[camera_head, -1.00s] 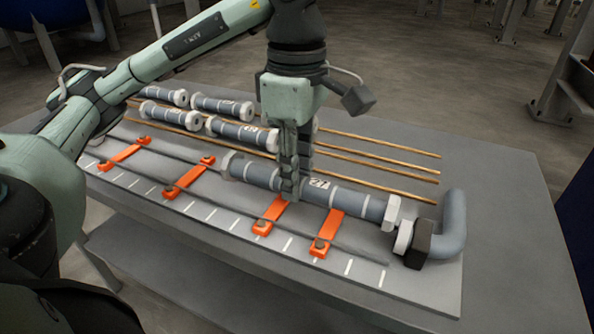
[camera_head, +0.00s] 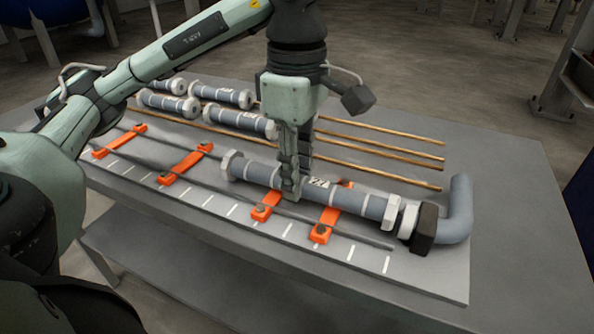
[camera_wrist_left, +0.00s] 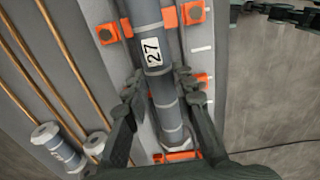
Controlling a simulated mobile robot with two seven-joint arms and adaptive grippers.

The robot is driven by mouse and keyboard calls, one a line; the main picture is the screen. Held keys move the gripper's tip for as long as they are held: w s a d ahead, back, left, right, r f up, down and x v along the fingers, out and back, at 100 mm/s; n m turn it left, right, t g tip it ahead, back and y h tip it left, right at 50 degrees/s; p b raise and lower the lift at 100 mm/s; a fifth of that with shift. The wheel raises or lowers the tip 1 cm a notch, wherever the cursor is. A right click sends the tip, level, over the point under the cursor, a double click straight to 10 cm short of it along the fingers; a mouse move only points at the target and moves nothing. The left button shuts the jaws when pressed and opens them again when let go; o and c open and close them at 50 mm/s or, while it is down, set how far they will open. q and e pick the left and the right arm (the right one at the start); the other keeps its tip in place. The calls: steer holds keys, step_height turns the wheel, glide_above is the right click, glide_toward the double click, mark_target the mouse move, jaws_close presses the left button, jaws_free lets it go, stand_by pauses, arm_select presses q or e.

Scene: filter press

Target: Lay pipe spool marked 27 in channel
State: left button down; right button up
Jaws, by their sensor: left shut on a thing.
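The grey pipe spool marked 27 (camera_head: 340,195) has white flanges and lies lengthwise over the orange cross-pieces (camera_head: 265,206). Its number label (camera_wrist_left: 153,52) shows in the left wrist view. My left gripper (camera_head: 291,190) points down and is shut on the spool near its middle, with one finger on each side in the wrist view (camera_wrist_left: 160,95). The spool's right flange is close to the white flange (camera_head: 408,220) of the grey elbow pipe (camera_head: 458,210) and roughly in line with it. I cannot tell whether they touch or whether the spool fully rests. My right gripper is not in view.
Several other spools (camera_head: 240,119) lie behind on the grey table (camera_head: 500,170), beside copper-coloured rods (camera_head: 380,155). A thin dark rod (camera_head: 345,235) runs along the front of the orange pieces. A strip with white marks (camera_head: 232,210) lines the front, clear of objects.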

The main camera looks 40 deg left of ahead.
arm_select(q)
steer(key=c, duration=1.2)
jaws_free()
steer(key=shift+r, duration=6)
